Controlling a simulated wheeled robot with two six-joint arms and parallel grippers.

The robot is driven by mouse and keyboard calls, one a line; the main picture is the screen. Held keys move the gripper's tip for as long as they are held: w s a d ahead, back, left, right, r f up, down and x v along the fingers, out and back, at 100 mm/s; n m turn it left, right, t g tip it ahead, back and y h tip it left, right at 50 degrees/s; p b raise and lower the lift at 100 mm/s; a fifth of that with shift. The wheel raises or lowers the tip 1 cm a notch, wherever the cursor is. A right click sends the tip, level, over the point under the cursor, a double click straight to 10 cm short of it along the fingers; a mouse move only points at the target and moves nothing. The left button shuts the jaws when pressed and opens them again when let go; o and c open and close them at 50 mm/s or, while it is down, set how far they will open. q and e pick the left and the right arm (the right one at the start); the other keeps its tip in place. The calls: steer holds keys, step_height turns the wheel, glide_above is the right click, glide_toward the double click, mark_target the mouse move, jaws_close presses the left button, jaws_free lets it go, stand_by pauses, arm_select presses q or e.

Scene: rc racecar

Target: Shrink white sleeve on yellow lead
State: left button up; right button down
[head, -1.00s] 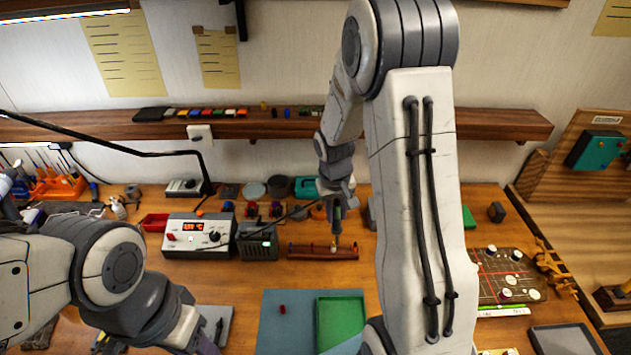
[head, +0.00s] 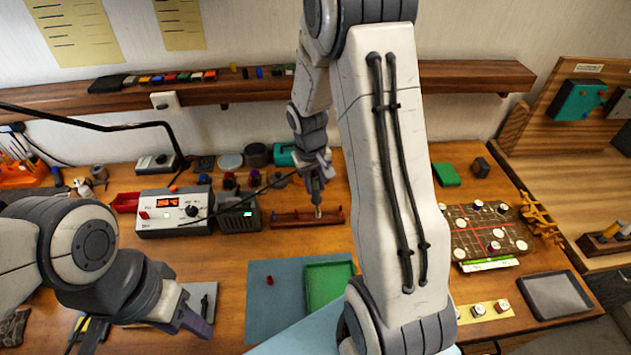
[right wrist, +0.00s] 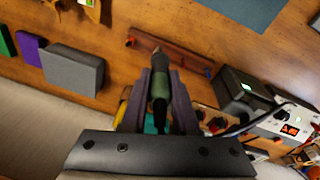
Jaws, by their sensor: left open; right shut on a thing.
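The rack also shows beyond the nozzle in the right wrist view (right wrist: 180,56). I cannot tell whether the nozzle touches anything. The white sleeve and the yellow lead cannot be made out in either view. My left gripper (head: 193,322), with purple fingers, is open and empty at the lower left, over the bench near a grey pad (head: 208,291).
A soldering station (head: 172,212) with a lit red display and a dark box (head: 238,219) with a green display stand left of the rack. A blue mat (head: 262,300) with a green tray (head: 329,285) lies in front.

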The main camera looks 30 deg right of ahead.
mark_target(317, 177)
steer(key=shift+s+f+b, duration=0.15)
steer(key=shift+f+b, duration=0.25)
steer(key=shift+f, duration=0.1)
stand_by(0.7)
steer(key=shift+r, duration=0.1)
stand_by(1.2)
steer(key=shift+s+a+r+p, duration=0.1)
steer(key=shift+s+r+p, duration=0.05)
steer(key=shift+r+p, duration=0.9)
steer(key=shift+s+a+r+p, duration=0.15)
steer(key=shift+r+p, duration=0.7)
steer(key=shift+r, duration=0.45)
steer(key=shift+s+d+r+p, duration=0.1)
steer(key=shift+s+r+p, duration=0.05)
steer(key=shift+r+p, duration=0.9)
